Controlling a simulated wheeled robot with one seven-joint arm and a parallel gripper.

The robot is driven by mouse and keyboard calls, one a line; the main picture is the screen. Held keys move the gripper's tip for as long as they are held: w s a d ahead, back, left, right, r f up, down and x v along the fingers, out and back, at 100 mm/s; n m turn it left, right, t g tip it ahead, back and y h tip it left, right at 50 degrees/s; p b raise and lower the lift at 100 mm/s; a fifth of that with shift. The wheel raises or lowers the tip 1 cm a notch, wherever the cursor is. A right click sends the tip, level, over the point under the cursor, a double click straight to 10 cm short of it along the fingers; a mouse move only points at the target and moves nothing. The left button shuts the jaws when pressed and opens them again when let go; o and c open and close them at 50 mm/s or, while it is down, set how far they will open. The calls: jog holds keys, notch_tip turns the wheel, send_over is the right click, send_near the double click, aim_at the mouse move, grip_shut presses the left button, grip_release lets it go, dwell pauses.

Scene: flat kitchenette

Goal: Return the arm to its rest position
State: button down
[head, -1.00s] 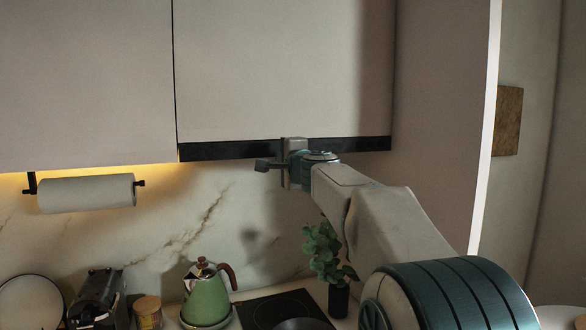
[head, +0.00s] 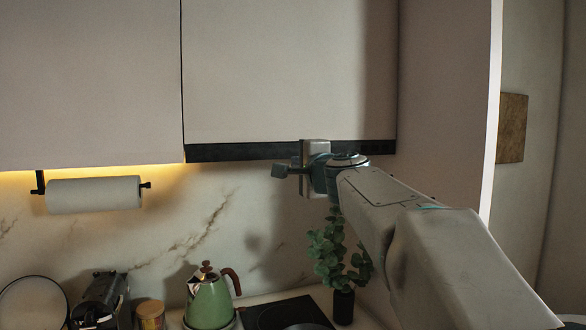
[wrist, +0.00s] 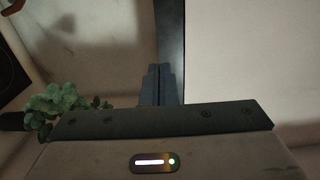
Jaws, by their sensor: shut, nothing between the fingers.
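My gripper (head: 280,171) is at the end of my raised arm, in the right half of the head view. It points left, in front of the dark strip (head: 235,152) under the wall cabinet. In the wrist view the two dark fingers of my gripper (wrist: 160,72) lie together with nothing between them. My forearm stretches from the gripper down to the lower right and hides part of the backsplash and counter.
The wall cabinets (head: 280,70) hang above. A paper towel roll (head: 95,194) hangs at left. A green kettle (head: 209,303), a cooktop (head: 270,312) and a plant (head: 328,250) stand below on the counter. The plant also shows in the wrist view (wrist: 55,104).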

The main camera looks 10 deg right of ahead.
jog(key=s, duration=0.5)
jog(key=s+a+f+n+g, duration=0.2)
jog(key=s+f+n+g, duration=0.15)
jog(key=f, duration=0.45)
jog(key=s+a+f+n+g+y, duration=0.1)
jog(key=s+a+f+n+g, duration=0.2)
jog(key=f, duration=0.4)
jog(key=s+a+f+n+g, duration=0.1)
jog(key=s+a+f+n, duration=0.1)
jog(key=s+f+n, duration=0.45)
jog(key=s+d+f+n+g+h, duration=0.3)
jog(key=s+f+g, duration=0.4)
jog(key=s+f, duration=0.8)
notch_tip(320, 180, down, 3)
jog(key=shift+s+d+f+n+b, duration=0.2)
jog(key=shift+d+n+b, duration=0.1)
jog(key=shift+d+b, duration=0.1)
